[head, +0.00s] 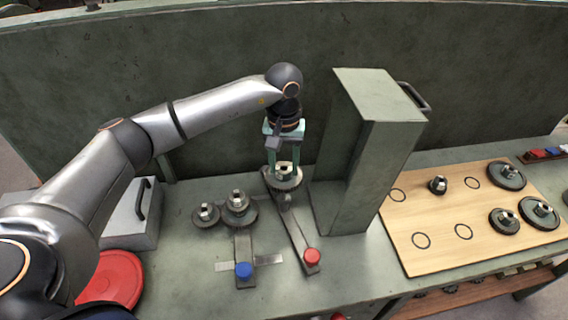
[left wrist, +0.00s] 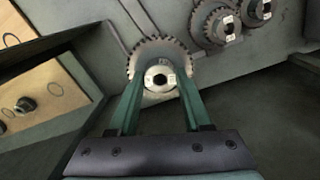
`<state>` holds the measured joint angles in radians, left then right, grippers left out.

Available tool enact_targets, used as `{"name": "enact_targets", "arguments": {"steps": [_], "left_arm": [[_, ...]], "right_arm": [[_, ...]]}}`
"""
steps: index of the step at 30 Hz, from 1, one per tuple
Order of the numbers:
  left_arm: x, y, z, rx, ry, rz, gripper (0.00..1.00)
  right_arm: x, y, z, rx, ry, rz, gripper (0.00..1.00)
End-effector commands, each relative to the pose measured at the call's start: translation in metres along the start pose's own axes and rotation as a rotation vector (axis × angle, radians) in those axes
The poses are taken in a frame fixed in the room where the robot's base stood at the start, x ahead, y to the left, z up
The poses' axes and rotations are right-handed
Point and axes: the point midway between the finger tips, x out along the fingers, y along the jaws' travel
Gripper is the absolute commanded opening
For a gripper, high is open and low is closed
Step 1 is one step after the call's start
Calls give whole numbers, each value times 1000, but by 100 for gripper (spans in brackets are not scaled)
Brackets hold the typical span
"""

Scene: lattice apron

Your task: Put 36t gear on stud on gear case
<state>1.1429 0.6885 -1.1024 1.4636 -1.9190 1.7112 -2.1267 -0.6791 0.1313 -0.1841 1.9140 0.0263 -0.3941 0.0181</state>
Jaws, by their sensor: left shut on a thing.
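My left gripper (head: 284,170) is shut on a dark toothed gear (head: 291,184) with a bright hub. In the left wrist view the fingers (left wrist: 159,92) close on the hub of this gear (left wrist: 158,48), and its teeth show beyond them. The tooth count cannot be read. The gear is at the far end of a grey bar with a red knob (head: 311,256); I cannot tell whether it rests there or hangs just above. Any stud under it is hidden. Which part is the gear case is not clear. My right gripper is not in view.
Two gears (head: 238,205) sit left, by a bar with a blue knob (head: 243,270). A tall grey-green box (head: 355,150) stands close right of the gripper. A wooden board (head: 440,236) with several gears and circles lies right. A red dish (head: 115,279) lies front left.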

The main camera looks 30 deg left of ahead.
Motion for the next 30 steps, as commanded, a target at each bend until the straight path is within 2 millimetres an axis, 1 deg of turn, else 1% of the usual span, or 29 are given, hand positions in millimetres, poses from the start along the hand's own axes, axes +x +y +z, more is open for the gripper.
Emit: {"name": "enact_targets", "arguments": {"steps": [5, 16, 21, 30], "left_arm": [[9, 1, 0, 1, 1, 3, 0], [35, 1, 0, 2, 2, 3, 0], [38, 1, 0, 2, 2, 3, 0], [38, 1, 0, 2, 2, 3, 0]], "right_arm": [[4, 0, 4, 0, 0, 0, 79], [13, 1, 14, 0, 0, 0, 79], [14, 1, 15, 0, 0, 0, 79], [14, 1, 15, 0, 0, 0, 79]]}}
